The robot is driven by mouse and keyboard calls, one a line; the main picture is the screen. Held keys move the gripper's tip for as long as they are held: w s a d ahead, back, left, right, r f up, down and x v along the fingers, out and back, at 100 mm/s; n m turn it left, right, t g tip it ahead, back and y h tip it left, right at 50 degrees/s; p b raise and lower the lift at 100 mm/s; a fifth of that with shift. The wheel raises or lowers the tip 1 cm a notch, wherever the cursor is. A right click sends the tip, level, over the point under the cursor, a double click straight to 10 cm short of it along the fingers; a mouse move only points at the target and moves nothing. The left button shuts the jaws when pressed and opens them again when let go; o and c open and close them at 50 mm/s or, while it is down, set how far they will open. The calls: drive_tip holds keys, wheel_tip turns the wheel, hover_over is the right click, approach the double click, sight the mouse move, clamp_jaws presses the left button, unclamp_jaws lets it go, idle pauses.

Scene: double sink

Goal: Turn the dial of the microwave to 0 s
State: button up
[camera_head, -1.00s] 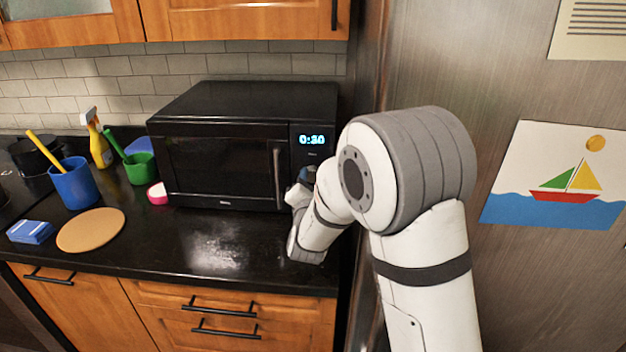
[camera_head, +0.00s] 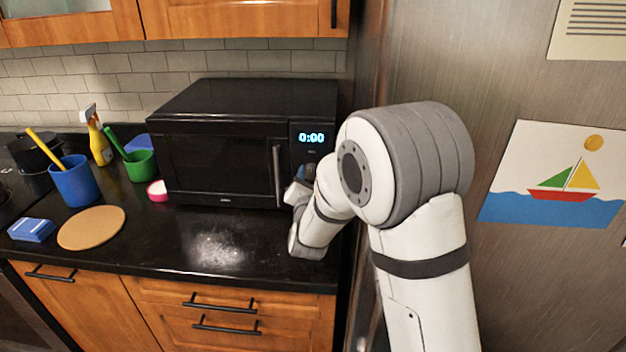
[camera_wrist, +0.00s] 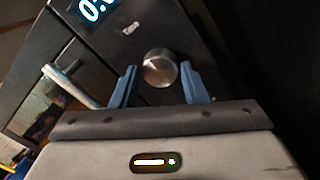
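The black microwave (camera_head: 235,145) stands on the counter against the tiled wall. Its display (camera_head: 311,138) reads 0:00 in the head view; part of it also shows in the wrist view (camera_wrist: 97,8). The round silver dial (camera_wrist: 160,69) is on the control panel below the display. My gripper (camera_wrist: 160,84) has its two blue fingers spread, one on each side of the dial. I see a gap between the dial and at least the left finger; whether the right finger touches it I cannot tell. In the head view my arm hides the dial.
The microwave's door handle (camera_head: 277,175) is just left of my gripper. The fridge (camera_head: 520,270) stands close on the right. Cups, a spray bottle (camera_head: 97,138) and a round board (camera_head: 91,228) are on the left. The counter (camera_head: 215,245) in front is clear.

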drive_tip(key=o, duration=0.4)
drive_tip(key=shift+c, duration=0.2)
drive_tip(key=s+b, duration=0.1)
drive_tip(key=s, duration=0.6)
drive_tip(key=shift+s+f, duration=0.15)
drive_tip(key=shift+s, duration=0.25)
drive_tip(key=shift+d, duration=0.1)
